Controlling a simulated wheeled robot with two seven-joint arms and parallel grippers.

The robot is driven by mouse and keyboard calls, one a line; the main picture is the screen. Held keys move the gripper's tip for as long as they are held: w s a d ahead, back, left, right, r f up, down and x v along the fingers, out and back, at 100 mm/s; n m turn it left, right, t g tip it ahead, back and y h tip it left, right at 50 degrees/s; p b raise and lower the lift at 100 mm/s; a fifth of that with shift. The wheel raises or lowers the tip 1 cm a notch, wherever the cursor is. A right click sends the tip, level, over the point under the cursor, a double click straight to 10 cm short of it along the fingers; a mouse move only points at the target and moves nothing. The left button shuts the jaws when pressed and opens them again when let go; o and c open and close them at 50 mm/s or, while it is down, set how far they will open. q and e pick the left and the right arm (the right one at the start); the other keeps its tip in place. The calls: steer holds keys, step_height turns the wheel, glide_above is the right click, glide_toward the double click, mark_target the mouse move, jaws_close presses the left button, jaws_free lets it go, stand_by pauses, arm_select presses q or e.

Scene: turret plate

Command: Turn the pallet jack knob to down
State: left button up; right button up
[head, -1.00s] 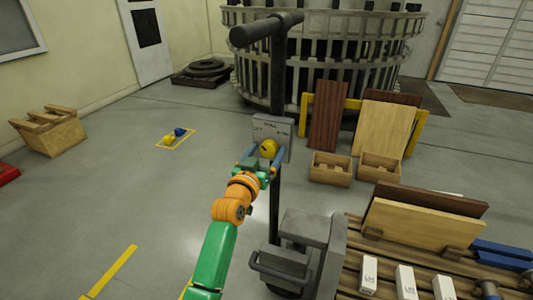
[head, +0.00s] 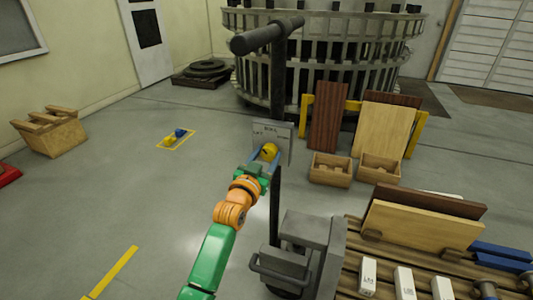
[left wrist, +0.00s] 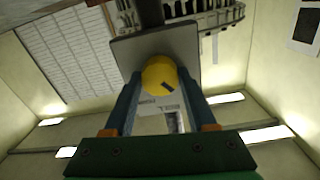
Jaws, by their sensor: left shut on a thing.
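The yellow round knob (head: 269,152) sits on the front of a grey control plate (head: 286,136) on the pallet jack's upright post (head: 278,85). The plate carries small lettering, with LIFT at the left and another word at the top; the right side is hard to read. My left gripper (head: 264,157) is shut on the knob. In the left wrist view, the blue fingers press on both sides of the knob (left wrist: 158,71), which bears a short dark slanted mark. The grey plate (left wrist: 124,45) is behind it. My right gripper is not in view.
The jack's T-handle (head: 268,34) is above the plate. Its grey body (head: 305,240) and a loaded slatted pallet (head: 350,270) are at the lower right. Two wooden boxes (head: 330,169) (head: 379,170) stand behind. The floor to the left is largely clear.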

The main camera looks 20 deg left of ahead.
arm_select(q)
steer(key=m+p, duration=0.2)
steer(key=m, duration=0.2)
steer(key=shift+r+m, duration=0.1)
steer(key=shift+m, duration=0.2)
steer(key=m+p, duration=0.1)
steer(key=m, duration=0.2)
steer(key=shift+m, duration=0.3)
steer(key=m, duration=0.9)
steer(key=shift+p, duration=0.35)
steer(key=o, duration=1.4)
